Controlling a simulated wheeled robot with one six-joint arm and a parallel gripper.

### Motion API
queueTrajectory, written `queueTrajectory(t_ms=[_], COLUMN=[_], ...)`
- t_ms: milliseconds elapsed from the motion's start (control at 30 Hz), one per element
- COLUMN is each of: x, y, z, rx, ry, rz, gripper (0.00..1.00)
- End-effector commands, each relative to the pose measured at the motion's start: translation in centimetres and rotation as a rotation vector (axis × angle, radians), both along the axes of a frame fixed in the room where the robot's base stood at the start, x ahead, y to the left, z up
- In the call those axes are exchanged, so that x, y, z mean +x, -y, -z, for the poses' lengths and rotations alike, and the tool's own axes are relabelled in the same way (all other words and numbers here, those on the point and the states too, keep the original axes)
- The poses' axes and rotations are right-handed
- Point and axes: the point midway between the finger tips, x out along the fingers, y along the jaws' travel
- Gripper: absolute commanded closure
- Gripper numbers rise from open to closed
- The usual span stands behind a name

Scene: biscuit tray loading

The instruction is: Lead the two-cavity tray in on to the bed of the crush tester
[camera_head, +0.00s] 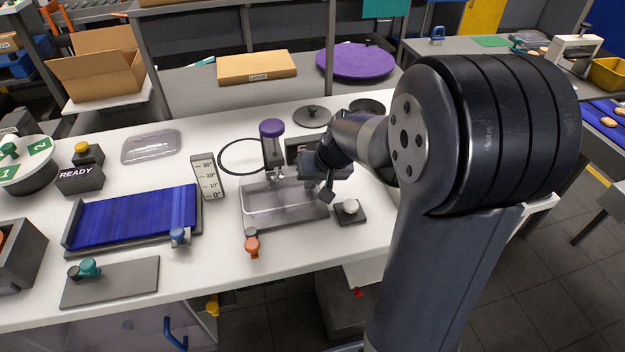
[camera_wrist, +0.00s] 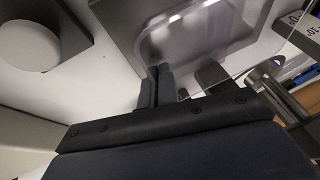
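The clear two-cavity tray (camera_head: 262,204) is over the grey bed of the crush tester, below its purple-topped press head (camera_head: 271,129). I cannot tell whether its underside touches the bed (camera_head: 300,222). My gripper (camera_head: 328,192) is at the tray's right end, pointing down. In the wrist view the two dark fingers (camera_wrist: 157,86) are close together at the near rim of the tray (camera_wrist: 180,28), and they appear shut on that rim. The exact contact is partly hidden by the fingers. A dark rounded part (camera_wrist: 210,75) is just right of the fingers.
An angle gauge (camera_head: 207,177) stands left of the tester, beside a blue belt (camera_head: 132,216). An orange knob (camera_head: 252,245) is in front, and a white button on a dark base (camera_head: 350,209) is close to the right. Another clear tray-like piece (camera_head: 151,147) lies at back left.

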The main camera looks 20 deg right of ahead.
Motion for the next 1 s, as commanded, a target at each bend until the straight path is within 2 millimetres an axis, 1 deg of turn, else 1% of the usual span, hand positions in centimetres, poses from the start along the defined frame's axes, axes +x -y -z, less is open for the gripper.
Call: queueTrajectory(t_ms=[133, 200, 400, 467, 667, 767, 867, 1000], x=[0.0, 0.0, 0.0, 0.0, 0.0, -0.1, -0.5, -1.5], y=[0.0, 0.0, 0.0, 0.0, 0.0, 0.1, 0.4, 1.0], z=[0.0, 0.0, 0.0, 0.0, -0.1, -0.5, -1.5, -3.8], rx=[0.000, 0.000, 0.000, 0.000, 0.000, 0.000, 0.000, -0.001], ry=[0.000, 0.000, 0.000, 0.000, 0.000, 0.002, 0.004, 0.007], rz=[0.000, 0.000, 0.000, 0.000, 0.000, 0.000, 0.001, 0.001], gripper=[1.00, 0.93, 0.76, 0.73, 0.73, 0.73, 0.73, 0.73])
